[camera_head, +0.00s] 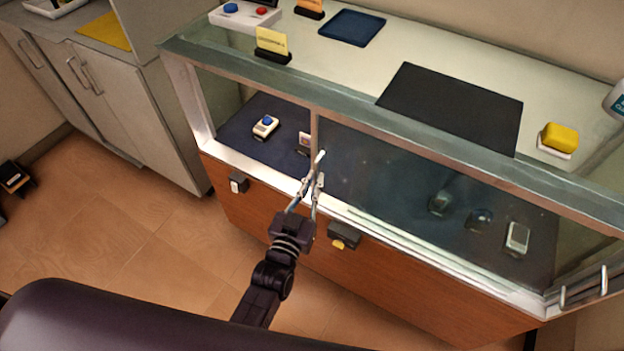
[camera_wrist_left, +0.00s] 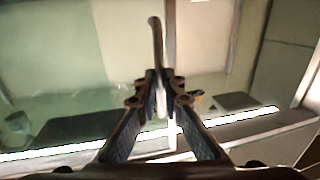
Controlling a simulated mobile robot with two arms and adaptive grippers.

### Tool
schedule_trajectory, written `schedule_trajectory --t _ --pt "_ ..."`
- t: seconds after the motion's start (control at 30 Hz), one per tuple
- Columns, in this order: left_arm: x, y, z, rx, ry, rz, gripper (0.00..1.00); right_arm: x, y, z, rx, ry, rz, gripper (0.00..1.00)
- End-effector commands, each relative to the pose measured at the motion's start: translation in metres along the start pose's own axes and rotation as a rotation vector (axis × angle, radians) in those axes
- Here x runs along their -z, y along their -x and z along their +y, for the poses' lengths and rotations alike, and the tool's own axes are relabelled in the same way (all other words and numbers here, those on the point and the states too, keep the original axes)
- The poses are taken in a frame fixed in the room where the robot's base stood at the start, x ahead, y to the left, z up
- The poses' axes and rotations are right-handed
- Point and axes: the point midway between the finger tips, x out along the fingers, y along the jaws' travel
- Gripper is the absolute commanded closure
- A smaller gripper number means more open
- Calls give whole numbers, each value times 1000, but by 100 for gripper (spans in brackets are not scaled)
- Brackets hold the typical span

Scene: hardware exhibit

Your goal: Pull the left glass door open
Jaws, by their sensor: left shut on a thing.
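The left glass door (camera_head: 255,125) is the clear pane at the left of the display case's front, beside a slim upright divider. I cannot tell whether it stands ajar. A pale, slender door handle (camera_head: 321,157) stands near the divider. My left gripper (camera_head: 312,184) is shut on this handle, reaching it from the front. In the left wrist view, the handle (camera_wrist_left: 158,45) rises upright between the fingertips (camera_wrist_left: 159,88). The gripped part of the handle is partly hidden by the fingers. My right gripper is not seen.
The display case's pale top (camera_head: 335,55) holds a black mat (camera_head: 455,103) and a blue tray (camera_head: 352,27). Small dark boxes (camera_head: 344,234) stick out below the glass. A grey cabinet (camera_head: 135,115) stands at left. The wooden floor (camera_head: 150,255) before the case is clear.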

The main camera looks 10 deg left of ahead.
Motion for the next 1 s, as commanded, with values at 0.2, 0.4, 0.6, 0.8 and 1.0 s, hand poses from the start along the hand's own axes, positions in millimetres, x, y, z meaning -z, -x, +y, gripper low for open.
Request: schedule_trajectory --t 0.2,0.4,0.6,0.8,1.0 --pt "1 0 0 0 0 2 100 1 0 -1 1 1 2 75" --pt "1 0 0 0 0 2 87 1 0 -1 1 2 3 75" --pt "0 0 0 0 0 2 74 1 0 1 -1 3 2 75" --pt "0 1 0 0 0 1 74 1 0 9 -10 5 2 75" --pt "-1 20 0 0 0 -1 74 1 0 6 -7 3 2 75"
